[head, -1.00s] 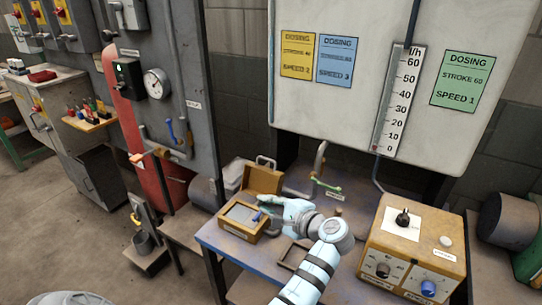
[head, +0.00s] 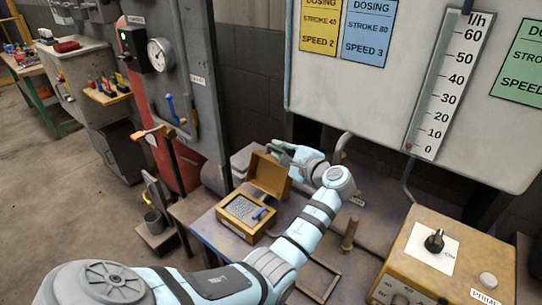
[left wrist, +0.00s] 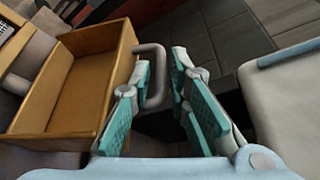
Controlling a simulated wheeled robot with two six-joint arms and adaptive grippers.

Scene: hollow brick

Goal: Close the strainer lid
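The strainer is an ochre box (head: 233,228) on the bench, with a grey mesh (head: 243,207) and a blue-handled item (head: 259,214) inside. Its hollow lid (head: 268,176) stands open at the back of the box. In the left wrist view the lid (left wrist: 88,75) is at the left, with a grey loop handle (left wrist: 160,82) on its edge. My left gripper (head: 279,150) is at the top of the lid. In the wrist view its teal-padded fingers (left wrist: 160,62) are apart, with the handle between them; contact cannot be told. My right gripper is not in view.
A yellow control box (head: 445,262) with knobs stands on the right of the bench. A short brown post (head: 350,234) and a flat dark frame (head: 318,280) are near my arm. A scale board (head: 400,90) hangs above the back.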

